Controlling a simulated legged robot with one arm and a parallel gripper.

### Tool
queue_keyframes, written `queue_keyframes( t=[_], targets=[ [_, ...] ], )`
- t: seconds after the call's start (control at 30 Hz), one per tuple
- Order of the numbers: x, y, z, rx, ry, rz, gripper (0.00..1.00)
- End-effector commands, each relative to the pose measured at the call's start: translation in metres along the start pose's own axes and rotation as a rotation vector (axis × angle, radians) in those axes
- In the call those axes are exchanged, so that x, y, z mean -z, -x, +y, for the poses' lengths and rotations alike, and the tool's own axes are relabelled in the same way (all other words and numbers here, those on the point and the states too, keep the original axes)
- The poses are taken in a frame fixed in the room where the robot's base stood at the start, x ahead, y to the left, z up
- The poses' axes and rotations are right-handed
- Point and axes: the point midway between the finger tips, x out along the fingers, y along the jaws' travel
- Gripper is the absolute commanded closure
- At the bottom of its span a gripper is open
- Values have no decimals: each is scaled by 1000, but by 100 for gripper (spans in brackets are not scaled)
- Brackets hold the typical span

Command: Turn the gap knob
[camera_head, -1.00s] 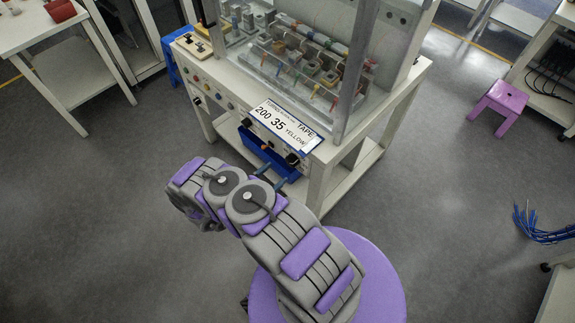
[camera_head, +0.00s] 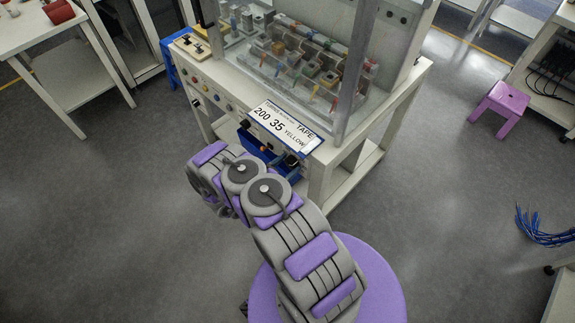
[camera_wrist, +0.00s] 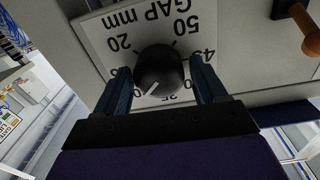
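The gap knob (camera_wrist: 158,72) is black and round with a white pointer line. It sits on a white dial plate (camera_wrist: 103,38) marked "GAP mm", upside down in the wrist view. My gripper (camera_wrist: 163,79) has its two dark blue fingers apart, one on each side of the knob. Only thin gaps show between fingers and knob; I cannot tell whether either touches. In the head view the knob (camera_head: 291,159) is at the lower right of the machine's front panel, and my arm hides most of the gripper.
An orange-brown handle (camera_wrist: 297,22) stands beside the dial. The machine's clear guard (camera_head: 300,60) rises behind. A purple stool (camera_head: 498,105) stands at right on open floor.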

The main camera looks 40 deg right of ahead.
Motion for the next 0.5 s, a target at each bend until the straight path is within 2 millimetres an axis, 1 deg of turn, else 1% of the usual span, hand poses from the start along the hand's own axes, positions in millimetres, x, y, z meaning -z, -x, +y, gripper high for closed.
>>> queue_keyframes(
  t=[0.03, 0.07, 0.43, 0.5],
  targets=[
    [0, 0, 0, 0, 0, 0, 34],
    [0, 0, 0, 0, 0, 0, 37],
    [0, 0, 0, 1, 0, 0, 73],
    [0, 0, 0, 1, 0, 0, 74]
  ],
)
